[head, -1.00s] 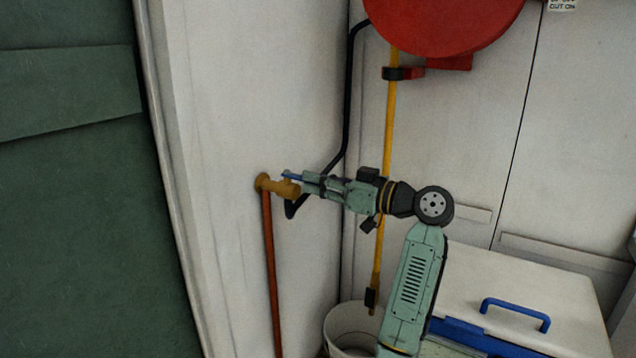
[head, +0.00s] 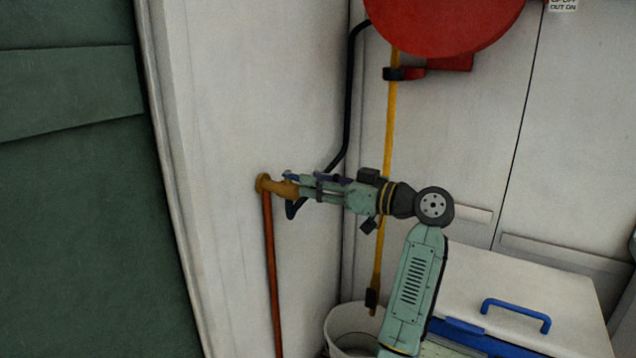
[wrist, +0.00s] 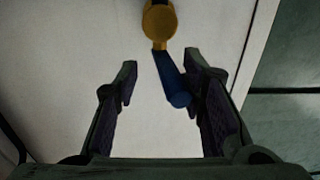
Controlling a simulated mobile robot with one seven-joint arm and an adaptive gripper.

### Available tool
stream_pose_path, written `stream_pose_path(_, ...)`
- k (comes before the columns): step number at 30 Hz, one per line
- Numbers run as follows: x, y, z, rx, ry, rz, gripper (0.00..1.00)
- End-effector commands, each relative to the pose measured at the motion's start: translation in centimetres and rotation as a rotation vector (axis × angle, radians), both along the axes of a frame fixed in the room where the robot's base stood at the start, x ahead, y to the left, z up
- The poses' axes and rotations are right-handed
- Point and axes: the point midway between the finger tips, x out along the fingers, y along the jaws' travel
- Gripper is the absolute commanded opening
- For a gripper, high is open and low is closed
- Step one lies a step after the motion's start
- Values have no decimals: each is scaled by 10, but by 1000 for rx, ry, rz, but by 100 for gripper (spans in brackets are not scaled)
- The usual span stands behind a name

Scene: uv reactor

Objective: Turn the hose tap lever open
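The brass hose tap (head: 264,183) sticks out of the white wall panel at the top of a copper-red pipe (head: 270,260). It also shows at the top of the wrist view (wrist: 160,22). Its blue lever (wrist: 173,80) points from the tap toward my gripper and lies between the fingers, closer to the right finger. My gripper (wrist: 160,72) is open, with a clear gap on the lever's left; contact on the right cannot be told. In the head view my gripper (head: 302,187) is beside the tap and hides most of the lever.
A black hose (head: 349,100) runs down behind my gripper. A yellow pipe (head: 389,140) stands to the right below a red reel (head: 445,22). A white bucket (head: 340,322) and a white chest with a blue handle (head: 515,312) are below. A green panel (head: 70,220) is at left.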

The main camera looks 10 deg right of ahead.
Motion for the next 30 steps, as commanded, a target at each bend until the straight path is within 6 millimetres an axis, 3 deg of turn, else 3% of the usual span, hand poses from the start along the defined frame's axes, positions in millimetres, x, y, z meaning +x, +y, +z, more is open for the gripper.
stream_pose_path(5,-7,-11,0,1,0,-3,37)
stream_pose_path(18,-60,-81,0,1,-1,-3,37)
stream_pose_path(24,-71,-95,0,0,1,-1,37)
stream_pose_path(30,-73,-96,0,0,0,0,37)
